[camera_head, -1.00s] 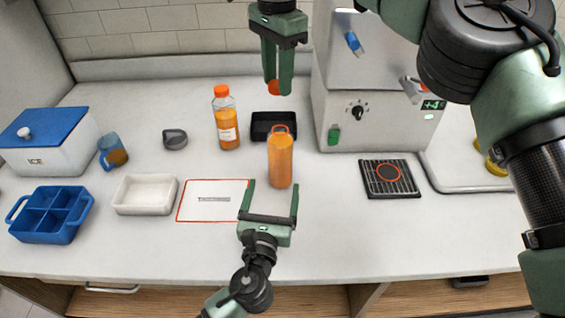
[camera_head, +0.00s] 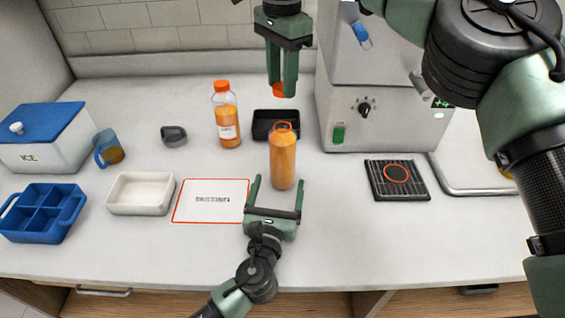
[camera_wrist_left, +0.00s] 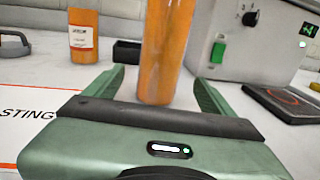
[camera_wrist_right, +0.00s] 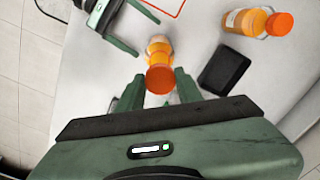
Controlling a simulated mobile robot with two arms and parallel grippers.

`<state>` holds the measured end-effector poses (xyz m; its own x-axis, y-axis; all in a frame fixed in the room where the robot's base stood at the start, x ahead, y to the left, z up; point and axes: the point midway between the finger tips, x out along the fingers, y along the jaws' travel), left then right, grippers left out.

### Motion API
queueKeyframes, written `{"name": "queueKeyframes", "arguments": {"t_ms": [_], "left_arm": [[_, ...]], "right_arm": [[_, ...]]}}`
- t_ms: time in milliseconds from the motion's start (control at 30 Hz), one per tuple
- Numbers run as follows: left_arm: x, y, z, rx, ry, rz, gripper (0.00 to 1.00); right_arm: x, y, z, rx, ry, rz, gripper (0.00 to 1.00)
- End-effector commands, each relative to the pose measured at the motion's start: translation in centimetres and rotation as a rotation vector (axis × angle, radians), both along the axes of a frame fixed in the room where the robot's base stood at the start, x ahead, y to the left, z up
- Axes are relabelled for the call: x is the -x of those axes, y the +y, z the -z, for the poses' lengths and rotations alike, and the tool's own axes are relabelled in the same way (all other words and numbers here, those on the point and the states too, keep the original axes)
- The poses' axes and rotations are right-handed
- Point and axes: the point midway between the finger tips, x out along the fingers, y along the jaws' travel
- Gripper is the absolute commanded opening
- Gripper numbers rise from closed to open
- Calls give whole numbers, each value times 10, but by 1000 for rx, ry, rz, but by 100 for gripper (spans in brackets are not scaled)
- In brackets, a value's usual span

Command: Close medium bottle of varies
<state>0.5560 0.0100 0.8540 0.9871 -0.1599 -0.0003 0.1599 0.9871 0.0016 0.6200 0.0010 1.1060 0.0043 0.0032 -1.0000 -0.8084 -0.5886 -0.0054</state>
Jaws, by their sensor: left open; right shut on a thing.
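The medium bottle (camera_head: 283,160) is a clear bottle of orange juice standing upright on the counter; its top looks open. My left gripper (camera_head: 276,183) is open at its near side; in the left wrist view the bottle (camera_wrist_left: 162,55) stands between the spread fingers (camera_wrist_left: 158,95). Contact cannot be told. My right gripper (camera_head: 282,93) points down above and slightly behind the bottle, shut on an orange cap (camera_head: 284,90). In the right wrist view the cap (camera_wrist_right: 160,79) sits between the fingertips (camera_wrist_right: 158,90), apart from the bottle (camera_wrist_right: 160,48).
A capped juice bottle (camera_head: 227,118) and a black tray (camera_head: 262,132) stand behind the bottle. A grey machine (camera_head: 385,115) and a black grate (camera_head: 397,180) are to the right. A bordered mat (camera_head: 211,212), white tray (camera_head: 140,209) and blue caddy (camera_head: 42,228) lie left. The front counter is clear.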

Motion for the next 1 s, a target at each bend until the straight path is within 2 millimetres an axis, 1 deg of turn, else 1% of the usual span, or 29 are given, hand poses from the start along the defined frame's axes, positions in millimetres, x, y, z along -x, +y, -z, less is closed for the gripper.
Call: {"name": "queueKeyframes", "arguments": {"t_ms": [33, 300, 500, 700, 967, 1000], "left_arm": [[-10, -1, -2, 0, -2, -1, 85], [-62, -10, -1, 0, -1, -2, 85], [-88, -14, 0, -1, 0, -1, 85], [-97, -16, 0, 2, 0, 0, 85], [-98, -16, 0, 1, 1, 0, 85], [-98, -16, 0, 1, 1, 0, 76]], "right_arm": [[0, 0, 0, 0, 0, 0, 0], [0, 0, 0, 0, 0, 0, 0], [0, 0, 0, 0, 0, 0, 0], [0, 0, 0, 0, 0, 0, 0], [0, 0, 0, 0, 0, 0, 0], [0, 0, 0, 0, 0, 0, 0]]}}
